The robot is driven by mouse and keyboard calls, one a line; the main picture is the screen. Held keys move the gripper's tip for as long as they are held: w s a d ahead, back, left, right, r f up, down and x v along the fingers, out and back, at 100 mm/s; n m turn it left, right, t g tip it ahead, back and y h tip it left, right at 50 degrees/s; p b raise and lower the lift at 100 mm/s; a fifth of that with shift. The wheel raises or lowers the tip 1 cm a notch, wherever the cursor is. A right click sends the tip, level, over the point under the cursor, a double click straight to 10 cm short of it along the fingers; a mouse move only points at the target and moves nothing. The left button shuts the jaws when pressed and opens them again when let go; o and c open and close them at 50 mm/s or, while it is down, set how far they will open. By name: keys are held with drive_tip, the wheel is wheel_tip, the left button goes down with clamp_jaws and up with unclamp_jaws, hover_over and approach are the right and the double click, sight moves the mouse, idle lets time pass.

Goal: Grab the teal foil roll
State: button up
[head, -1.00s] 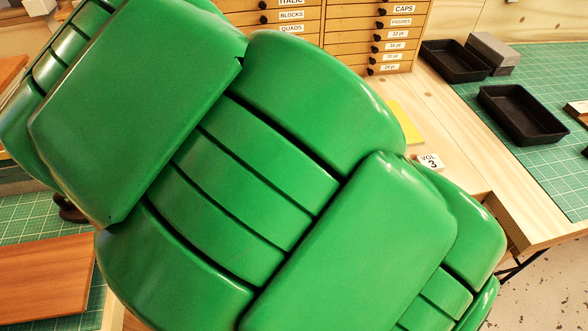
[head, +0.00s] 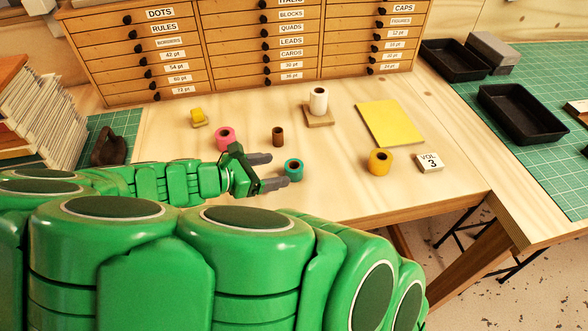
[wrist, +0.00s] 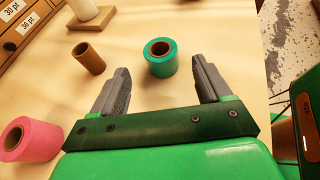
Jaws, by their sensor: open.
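The teal foil roll (head: 294,168) stands on the light wood table, just beyond my gripper's fingertips in the head view. In the wrist view the teal roll (wrist: 162,63) shows its brown core and lies between and slightly ahead of the two grey fingers. My gripper (head: 279,169) is open and empty, low over the table and pointing right in the head view. Its fingers (wrist: 163,78) stand well apart in the wrist view, and neither is seen touching the roll.
Drawer cabinets (head: 265,45) line the back.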

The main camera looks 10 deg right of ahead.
sight(286, 171)
drive_tip(key=shift+f+x, duration=0.25)
drive_tip(key=shift+x, duration=1.1)
drive_tip(key=shift+f+x, duration=0.25)
drive_tip(key=shift+x, duration=1.05)
drive_tip(key=shift+s+a, duration=0.15)
drive_tip(key=c, duration=1.1)
